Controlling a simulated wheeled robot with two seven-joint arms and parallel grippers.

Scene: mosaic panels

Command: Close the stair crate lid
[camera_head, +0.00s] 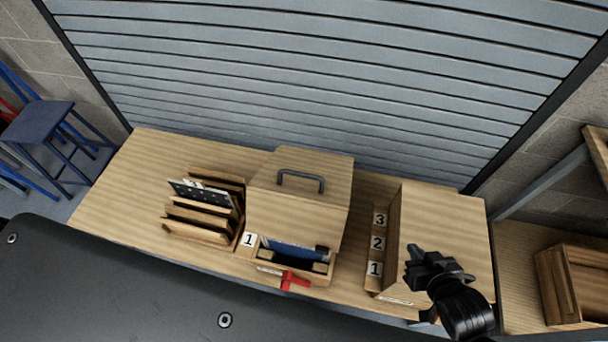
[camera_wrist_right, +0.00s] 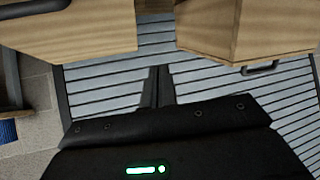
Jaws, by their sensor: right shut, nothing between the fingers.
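A wooden crate (camera_head: 300,210) with a dark grey handle (camera_head: 300,178) on its upper panel stands mid-table. Its low front is open and shows a blue panel (camera_head: 295,250) inside. To its right is a wooden box (camera_head: 445,230) with a broad plain top and a side strip numbered 1, 2, 3 (camera_head: 377,243). I cannot tell for sure which is the stair crate. My right gripper (camera_head: 412,264) is shut and empty, over the front of the numbered box and hiding part of it. In the wrist view its fingers (camera_wrist_right: 158,75) are together, touching nothing. My left gripper is not in view.
A wooden rack (camera_head: 195,235) with upright panels stands at the left of the table (camera_head: 145,180). A red clip-like piece (camera_head: 292,281) sits at the middle crate's front. A grey shutter (camera_head: 320,80) closes the back. Another wooden box (camera_head: 570,285) stands at far right.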

